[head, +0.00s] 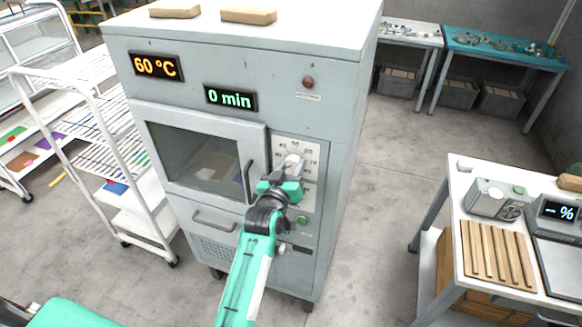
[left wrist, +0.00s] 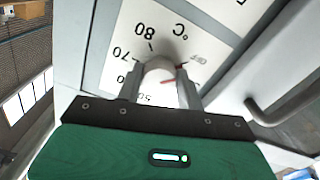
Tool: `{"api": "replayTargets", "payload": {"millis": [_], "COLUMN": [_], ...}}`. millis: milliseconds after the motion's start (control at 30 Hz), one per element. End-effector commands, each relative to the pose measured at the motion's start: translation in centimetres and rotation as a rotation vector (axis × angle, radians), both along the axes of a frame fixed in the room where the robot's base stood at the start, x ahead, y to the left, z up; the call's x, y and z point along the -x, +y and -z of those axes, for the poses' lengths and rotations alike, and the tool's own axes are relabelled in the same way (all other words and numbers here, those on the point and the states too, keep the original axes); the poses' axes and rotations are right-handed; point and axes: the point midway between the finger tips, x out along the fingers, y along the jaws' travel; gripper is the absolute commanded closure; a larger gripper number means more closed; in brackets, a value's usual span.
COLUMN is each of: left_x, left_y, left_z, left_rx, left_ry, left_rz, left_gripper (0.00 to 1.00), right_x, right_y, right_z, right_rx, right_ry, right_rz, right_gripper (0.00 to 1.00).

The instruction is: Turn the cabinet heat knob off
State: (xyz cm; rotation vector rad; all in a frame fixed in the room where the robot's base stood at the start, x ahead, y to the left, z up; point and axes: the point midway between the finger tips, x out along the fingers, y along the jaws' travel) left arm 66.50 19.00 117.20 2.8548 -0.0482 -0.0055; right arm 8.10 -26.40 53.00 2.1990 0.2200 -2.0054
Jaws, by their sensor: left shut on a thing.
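The grey heating cabinet (head: 230,130) stands in the middle of the head view. Its pale heat knob (head: 293,163) sits on a white dial plate at the right of the window. My left gripper (head: 287,180) is at the knob, hiding part of the dial. In the left wrist view, the fingers are shut on either side of the white knob (left wrist: 160,72). A red mark shows on the knob, on the side towards the right finger. The dial (left wrist: 142,40) carries 80, 70 and 50 markings, °C and an OFF mark. My right gripper is out of sight.
The temperature display (head: 157,66) reads 60 °C and the timer display (head: 231,98) reads 0 min. The door handle (head: 247,180) is close to the left of my gripper. A wire rack (head: 100,130) stands left; a white table (head: 470,205) stands right, with clear floor between it and the cabinet.

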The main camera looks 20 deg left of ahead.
Motion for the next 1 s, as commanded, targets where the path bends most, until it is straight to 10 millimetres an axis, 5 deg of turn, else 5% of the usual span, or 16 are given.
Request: {"api": "replayTargets", "payload": {"millis": [667, 700, 800, 1000], "left_x": [0.04, 0.04, 0.04, 0.02], "left_y": [-0.09, -0.09, -0.08, -0.06], "left_z": [0.3, 0.3, 0.25, 0.13], "left_rx": [0.068, 0.068, 0.068, 0.067], "left_ry": [0.008, 0.008, 0.007, 0.005], "left_rz": [0.002, 0.002, 0.001, 0.001], "left_gripper": [0.86, 0.61, 0.41, 0.41], "right_x": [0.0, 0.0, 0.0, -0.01], "right_y": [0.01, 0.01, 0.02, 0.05], "right_z": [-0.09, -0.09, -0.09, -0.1], "right_rx": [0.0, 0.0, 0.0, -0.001], "right_ry": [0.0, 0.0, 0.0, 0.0], "right_rz": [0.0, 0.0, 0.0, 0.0], "right_gripper": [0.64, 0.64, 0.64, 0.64]}}
